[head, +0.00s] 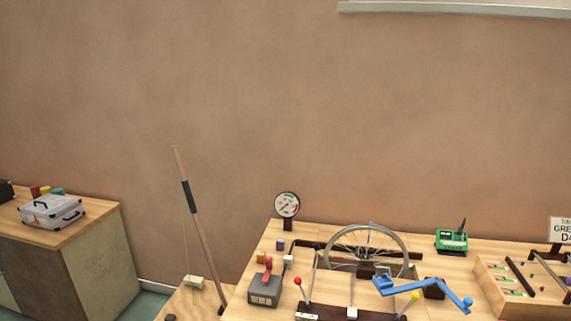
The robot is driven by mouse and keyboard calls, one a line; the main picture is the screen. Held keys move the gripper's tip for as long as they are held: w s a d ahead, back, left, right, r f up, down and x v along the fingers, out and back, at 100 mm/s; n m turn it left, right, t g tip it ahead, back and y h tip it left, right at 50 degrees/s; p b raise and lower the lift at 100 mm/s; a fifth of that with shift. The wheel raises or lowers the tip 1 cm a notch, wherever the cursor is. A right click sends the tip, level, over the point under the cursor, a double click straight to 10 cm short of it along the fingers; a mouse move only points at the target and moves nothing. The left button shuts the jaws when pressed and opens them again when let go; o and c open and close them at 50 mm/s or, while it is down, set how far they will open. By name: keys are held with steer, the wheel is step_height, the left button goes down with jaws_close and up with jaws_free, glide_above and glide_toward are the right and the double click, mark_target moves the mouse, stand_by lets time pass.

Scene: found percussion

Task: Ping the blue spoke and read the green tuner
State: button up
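A spoked wheel (404,244) stands upright on the wooden workbench, cut off from full view by things in front of its lower part. Its spokes are thin and mostly grey; a faint bluish line shows near its upper middle, but it is too small to tell clearly as the blue spoke. The green tuner (452,241) sits on the bench right of the wheel, with a dark upright piece at its back. Its display is too small to read. My gripper is not in view.
A bent blue crank-like piece (425,288) lies in front of the wheel. Levers with red (298,281) and yellow (414,296) knobs stand nearby. A grey box (264,290), a dial gauge (287,205) and a wooden tray (497,288) flank the wheel. A long pole (201,235) leans left.

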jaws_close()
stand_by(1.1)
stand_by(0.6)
